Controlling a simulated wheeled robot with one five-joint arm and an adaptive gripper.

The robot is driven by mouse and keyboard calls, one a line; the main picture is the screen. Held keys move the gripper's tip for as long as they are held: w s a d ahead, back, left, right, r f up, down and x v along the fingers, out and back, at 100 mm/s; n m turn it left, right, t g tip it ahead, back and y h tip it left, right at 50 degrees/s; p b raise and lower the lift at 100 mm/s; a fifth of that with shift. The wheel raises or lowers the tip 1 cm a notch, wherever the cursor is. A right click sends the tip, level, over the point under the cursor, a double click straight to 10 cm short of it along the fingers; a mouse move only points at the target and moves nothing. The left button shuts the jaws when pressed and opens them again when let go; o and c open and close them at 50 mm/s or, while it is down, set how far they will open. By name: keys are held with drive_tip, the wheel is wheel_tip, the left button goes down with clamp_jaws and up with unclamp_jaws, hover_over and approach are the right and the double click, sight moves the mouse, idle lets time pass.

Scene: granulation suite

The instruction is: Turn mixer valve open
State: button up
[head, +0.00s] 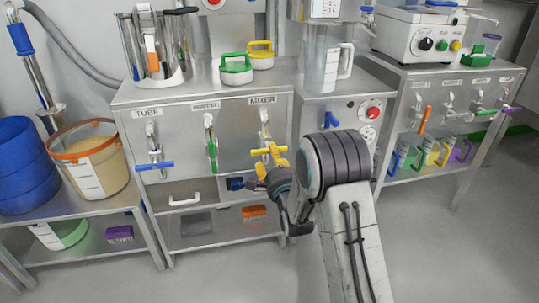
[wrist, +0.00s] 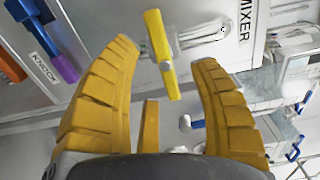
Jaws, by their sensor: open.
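The mixer valve has a yellow bar handle (head: 270,150) below the MIXER label on the steel cabinet front. The handle lies level, crosswise to its upright pipe (head: 264,124). In the wrist view the handle (wrist: 160,52) shows between my two yellow fingers, with the pipe running right toward the MIXER label (wrist: 245,30). My gripper (head: 261,167) is open, just below and in front of the handle. In the wrist view its fingertips (wrist: 165,51) stand apart on either side of the handle, with gaps visible. I cannot tell the exact depth between them.
On the same front are the blue TUBE valve (head: 154,166), its handle level, and the green HOPPER valve (head: 213,155), its handle upright. A blue knob (head: 331,119) and a red button (head: 374,113) are on the panel to the right. Floor at the front is clear.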

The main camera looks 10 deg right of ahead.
sight(269, 153)
drive_tip(key=shift+w+b, duration=0.35)
drive_tip(key=shift+w, duration=1.5)
clamp_jaws()
